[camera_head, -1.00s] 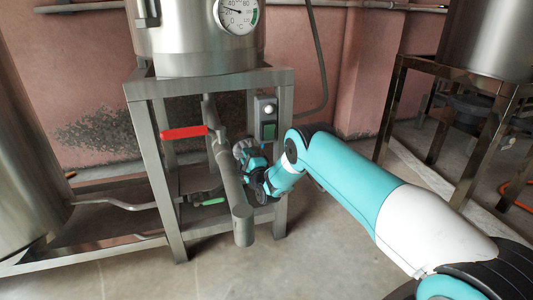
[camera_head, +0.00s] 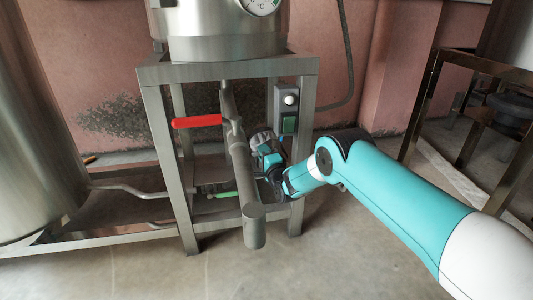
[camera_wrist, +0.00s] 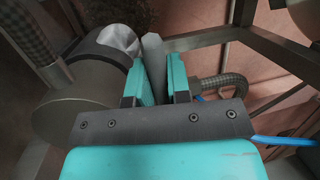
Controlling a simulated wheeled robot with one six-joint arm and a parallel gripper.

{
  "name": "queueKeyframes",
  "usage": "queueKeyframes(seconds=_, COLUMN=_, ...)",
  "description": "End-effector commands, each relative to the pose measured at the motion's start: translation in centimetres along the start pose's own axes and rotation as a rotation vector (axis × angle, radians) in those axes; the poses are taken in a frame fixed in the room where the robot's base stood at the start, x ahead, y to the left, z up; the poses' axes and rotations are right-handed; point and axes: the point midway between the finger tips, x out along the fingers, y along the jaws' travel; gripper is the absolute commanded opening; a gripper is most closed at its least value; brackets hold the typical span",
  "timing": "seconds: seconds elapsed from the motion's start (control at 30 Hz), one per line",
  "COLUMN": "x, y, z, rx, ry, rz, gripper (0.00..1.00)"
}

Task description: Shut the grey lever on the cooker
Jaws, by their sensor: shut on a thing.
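The cooker (camera_head: 230,45) is a steel pot on a grey square-legged stand. A thick grey pipe (camera_head: 240,175) comes down and forward beneath it. The grey lever (camera_wrist: 154,54) is a flat bar in the wrist view, standing between my teal fingers beside a round grey pipe end. My gripper (camera_wrist: 160,75) is shut on it. In the head view my gripper (camera_head: 266,150) is just right of the pipe, inside the stand. There the lever is mostly hidden by my gripper, and its exact angle cannot be told.
A red lever (camera_head: 197,121) sticks out left of the pipe, and a green handle (camera_head: 225,194) sits lower down. A switch box (camera_head: 288,108) is on the stand's right leg. A large steel tank (camera_head: 35,130) stands at left. Floor in front is clear.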

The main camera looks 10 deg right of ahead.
Motion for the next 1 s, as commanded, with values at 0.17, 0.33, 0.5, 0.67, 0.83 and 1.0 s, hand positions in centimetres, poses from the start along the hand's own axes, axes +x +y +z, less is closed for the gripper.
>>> queueKeyframes(seconds=0.17, x=-0.3, y=0.4, z=0.2, rx=-0.002, ry=-0.003, rz=0.007, gripper=0.38)
queueKeyframes(seconds=0.33, x=-0.2, y=0.2, z=0.0, rx=-0.001, ry=0.000, rz=0.005, gripper=0.43)
queueKeyframes(seconds=0.5, x=-0.3, y=0.1, z=-0.1, rx=-0.001, ry=0.000, rz=0.004, gripper=0.43)
queueKeyframes(seconds=0.67, x=-2.0, y=-0.1, z=-0.2, rx=0.000, ry=-0.002, rz=0.008, gripper=0.43)
queueKeyframes(seconds=0.83, x=-4.2, y=0.0, z=-0.1, rx=0.000, ry=-0.004, rz=0.007, gripper=0.43)
queueKeyframes(seconds=1.0, x=-5.9, y=-0.1, z=-0.2, rx=0.002, ry=0.003, rz=0.006, gripper=0.43)
